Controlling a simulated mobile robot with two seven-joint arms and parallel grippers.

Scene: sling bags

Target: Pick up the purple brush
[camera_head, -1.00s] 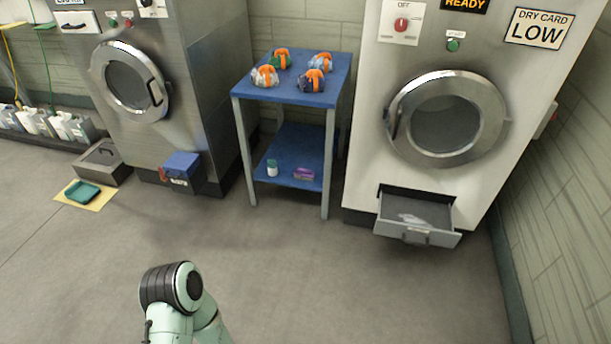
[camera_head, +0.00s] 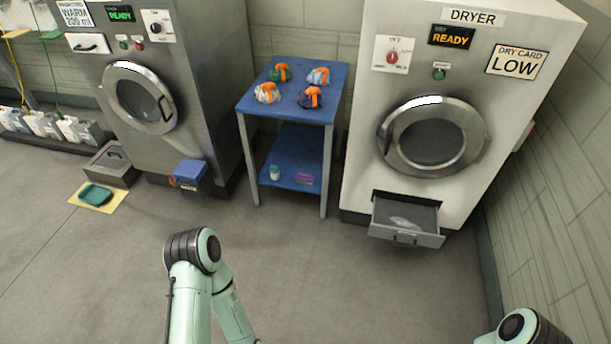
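A small purple object (camera_head: 304,178), which looks like the purple brush, lies on the lower shelf (camera_head: 292,152) of the blue table. It is too small for its bristles to be made out. A small white bottle with a green cap (camera_head: 274,172) stands to its left on the same shelf. Parts of my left arm show at the bottom centre-left and a part of my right arm at the bottom right corner. Neither gripper is in view. Both arms are well in front of the table, apart from the shelf.
Several bundles with orange straps, one of them here (camera_head: 267,92), sit on the blue table top (camera_head: 292,112). The dryer's open drawer (camera_head: 406,238) juts out at the right. A blue box (camera_head: 189,174) is on the washer's front at the left. The floor before the table is clear.

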